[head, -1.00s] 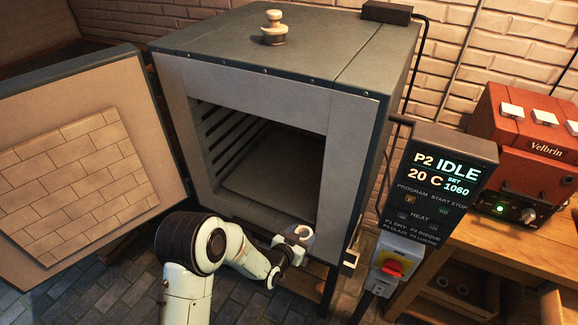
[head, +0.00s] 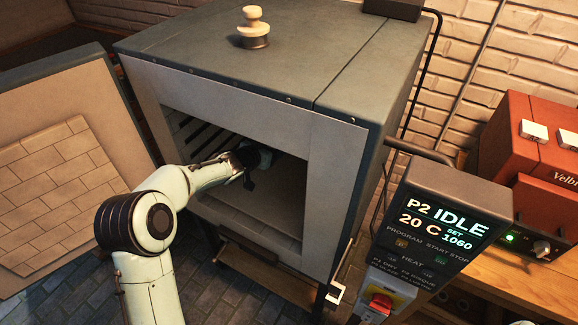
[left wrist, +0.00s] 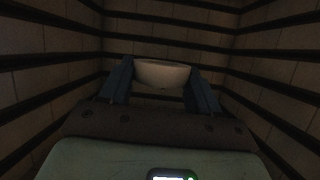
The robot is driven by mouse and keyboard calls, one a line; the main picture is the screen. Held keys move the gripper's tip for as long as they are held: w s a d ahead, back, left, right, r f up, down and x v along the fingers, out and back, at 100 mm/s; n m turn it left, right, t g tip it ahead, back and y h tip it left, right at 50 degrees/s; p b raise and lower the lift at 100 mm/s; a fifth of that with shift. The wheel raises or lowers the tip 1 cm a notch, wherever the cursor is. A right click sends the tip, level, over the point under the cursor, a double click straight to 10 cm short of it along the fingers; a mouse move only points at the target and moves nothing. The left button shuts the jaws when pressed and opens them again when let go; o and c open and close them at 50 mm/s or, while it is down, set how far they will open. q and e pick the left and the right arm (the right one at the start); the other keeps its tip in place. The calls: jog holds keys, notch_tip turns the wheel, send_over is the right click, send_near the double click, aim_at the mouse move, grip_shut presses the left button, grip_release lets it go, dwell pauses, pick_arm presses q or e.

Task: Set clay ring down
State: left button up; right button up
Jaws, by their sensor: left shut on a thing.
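My left arm reaches through the open front of the kiln (head: 337,150). My left gripper (head: 264,157) is inside the chamber, above the kiln floor (head: 265,206), and is partly hidden by my own wrist and the shadow. In the left wrist view my left gripper (left wrist: 160,84) is shut on the pale clay ring (left wrist: 162,73), which shows between its two blue-grey fingers. The ring cannot be made out in the head view. Whether the ring touches the floor cannot be told. My right gripper is not in view.
The kiln door (head: 60,170) stands open at left. Grooved chamber walls (left wrist: 265,70) surround the gripper in the wrist view. A control box (head: 440,225) reading IDLE, 20 C is at right, near a red machine (head: 535,150) on a wooden bench. The chamber floor's front looks clear.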

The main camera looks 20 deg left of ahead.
pick_arm(q)
jog(key=shift+a, duration=0.4)
notch_tip(320, 180, down, 6)
jog(key=b, duration=0.6)
send_over(273, 194)
notch_tip(273, 194, down, 8)
jog(key=shift+a+f, duration=0.1)
jog(key=shift+f, duration=2.4)
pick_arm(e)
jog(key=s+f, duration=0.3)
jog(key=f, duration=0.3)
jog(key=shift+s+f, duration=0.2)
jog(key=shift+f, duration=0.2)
pick_arm(q)
jog(key=shift+f, duration=0.1)
jog(key=shift+f+b, duration=0.55)
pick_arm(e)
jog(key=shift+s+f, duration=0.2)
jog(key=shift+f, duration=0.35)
pick_arm(q)
jog(key=o, duration=1.1)
jog(key=shift+o, duration=0.2)
